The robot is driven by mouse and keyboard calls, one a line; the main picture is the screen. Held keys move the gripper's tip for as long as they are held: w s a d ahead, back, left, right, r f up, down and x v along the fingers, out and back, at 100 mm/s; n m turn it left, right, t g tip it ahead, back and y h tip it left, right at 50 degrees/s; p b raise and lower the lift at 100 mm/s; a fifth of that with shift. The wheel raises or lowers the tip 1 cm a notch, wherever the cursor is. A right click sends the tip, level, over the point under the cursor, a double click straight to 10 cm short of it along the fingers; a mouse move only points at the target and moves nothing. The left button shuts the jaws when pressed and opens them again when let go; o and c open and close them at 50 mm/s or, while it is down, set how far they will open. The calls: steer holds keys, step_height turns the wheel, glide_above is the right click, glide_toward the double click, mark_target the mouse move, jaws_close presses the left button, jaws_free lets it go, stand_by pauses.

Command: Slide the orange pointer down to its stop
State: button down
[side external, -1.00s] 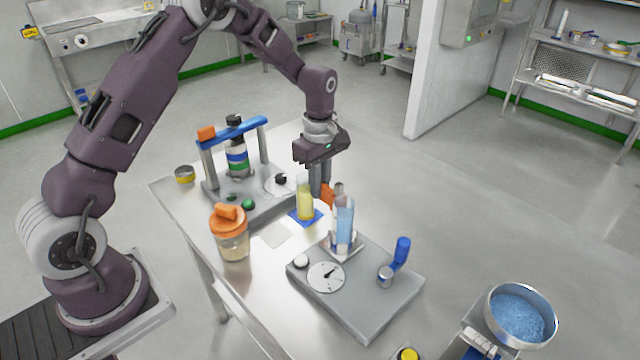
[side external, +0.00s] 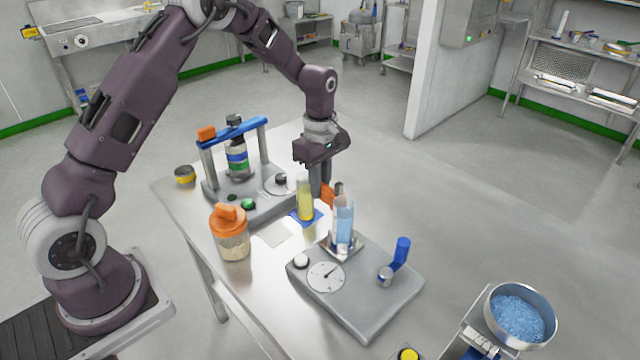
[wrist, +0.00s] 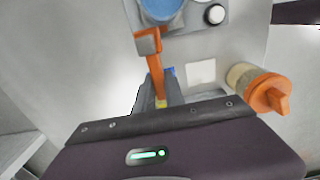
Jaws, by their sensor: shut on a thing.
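The orange pointer (side external: 327,194) is beside a clear upright cylinder of blue granules (side external: 343,215) on a grey dial base (side external: 375,290). In the wrist view the pointer (wrist: 153,62) runs from a square collar near the cylinder (wrist: 161,8) down between my dark fingers. My gripper (side external: 321,186) points down behind the cylinder in the side view and is shut on the pointer's orange arm. The fingers hide its gripped end. The stop cannot be made out.
A cylinder of yellow liquid (side external: 305,200) stands close to my gripper on the left. An orange-lidded jar (side external: 231,238), a blue-handled stand (side external: 207,160) and a dial base with a blue lever (side external: 402,250) crowd the table.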

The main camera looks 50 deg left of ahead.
stand_by(0.5)
step_height(320, 180, down, 6)
steer(key=shift+f, duration=0.25)
steer(key=c, duration=1.4)
jaws_free()
step_height(320, 180, up, 7)
steer(key=shift+r, duration=0.1)
